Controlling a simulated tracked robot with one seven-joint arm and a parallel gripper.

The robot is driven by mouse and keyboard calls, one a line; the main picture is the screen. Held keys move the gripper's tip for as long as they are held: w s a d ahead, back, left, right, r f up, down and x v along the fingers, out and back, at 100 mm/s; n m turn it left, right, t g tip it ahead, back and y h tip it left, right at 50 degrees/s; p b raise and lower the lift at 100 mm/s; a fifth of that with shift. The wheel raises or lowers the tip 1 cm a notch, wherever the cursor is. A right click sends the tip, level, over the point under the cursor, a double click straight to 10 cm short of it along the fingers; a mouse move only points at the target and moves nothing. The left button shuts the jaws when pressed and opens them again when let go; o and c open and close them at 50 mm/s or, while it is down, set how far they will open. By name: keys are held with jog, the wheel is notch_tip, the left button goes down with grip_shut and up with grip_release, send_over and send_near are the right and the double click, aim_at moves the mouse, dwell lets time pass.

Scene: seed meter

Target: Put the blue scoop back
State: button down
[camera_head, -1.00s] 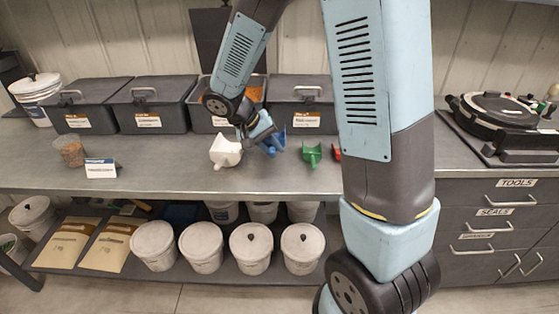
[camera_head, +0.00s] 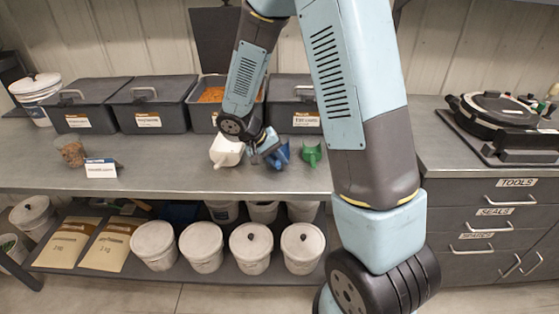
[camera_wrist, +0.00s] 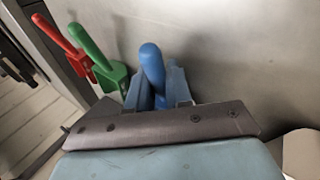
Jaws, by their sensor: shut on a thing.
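The blue scoop (camera_head: 279,156) is on or just above the grey bench top, between a white scoop and a green scoop. My gripper (camera_head: 265,152) is at its left side in the head view. In the wrist view the blue handle (camera_wrist: 152,66) stands up between the two fingers of my gripper (camera_wrist: 157,88), which is shut on it. The lower part of the blue scoop is hidden behind the gripper body. I cannot tell whether the scoop touches the bench.
The white scoop (camera_head: 226,152) stands close left of my gripper. The green scoop (camera_head: 312,153) is close right, with a red scoop (camera_wrist: 67,42) beyond it. Lidded grey bins (camera_head: 147,104) and an open bin of orange seed (camera_head: 212,95) stand behind. A label card (camera_head: 101,168) is left.

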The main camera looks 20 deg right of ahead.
jog(key=c, duration=1)
grip_release()
jog(key=shift+c, duration=0.2)
jog(key=v, duration=1.2)
jog(key=s+d+r+t+y, duration=0.3)
jog(key=s+d+r, duration=0.1)
jog(key=s+r, duration=0.4)
jog(key=s+d+r+n+t+y, duration=0.1)
jog(key=s+d+r+t+y, duration=0.1)
jog(key=s+d+r, duration=0.3)
jog(key=shift+s+d+r+t+y, duration=0.35)
jog(key=shift+s+r+y, duration=0.45)
jog(key=shift+s+r, duration=2.45)
jog(key=shift+s+a+f, duration=0.1)
jog(key=shift+s+f, duration=1)
jog(key=shift+f, duration=0.05)
